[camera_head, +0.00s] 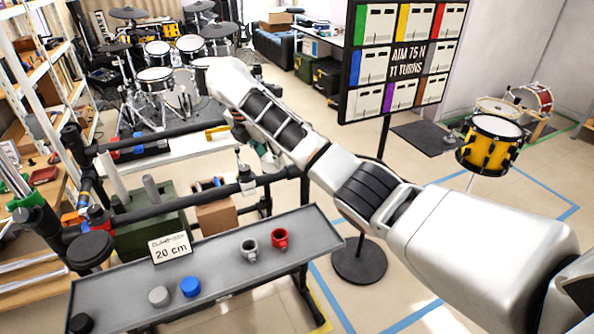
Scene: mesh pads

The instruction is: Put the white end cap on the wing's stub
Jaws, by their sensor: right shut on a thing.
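My right arm reaches across from the lower right, and its forearm drops behind its own upper links. My right gripper (243,161) is small and partly hidden near the black crossbar (205,202) of the rack. It is shut on a small pale piece, which I take for the white end cap (245,174). This piece is at the bar in the picture; I cannot tell whether it touches it. Part of the bar's right end is behind my arm, and I cannot make out the wing's stub clearly. My left gripper is not in view.
A grey tray table (222,279) stands in front with a black cap (80,323), a grey cap (159,296), a blue cap (190,286), a grey clamp (249,247), a red clamp (280,238) and a "20 cm" card (170,248). A sign board (408,62) stands behind my arm.

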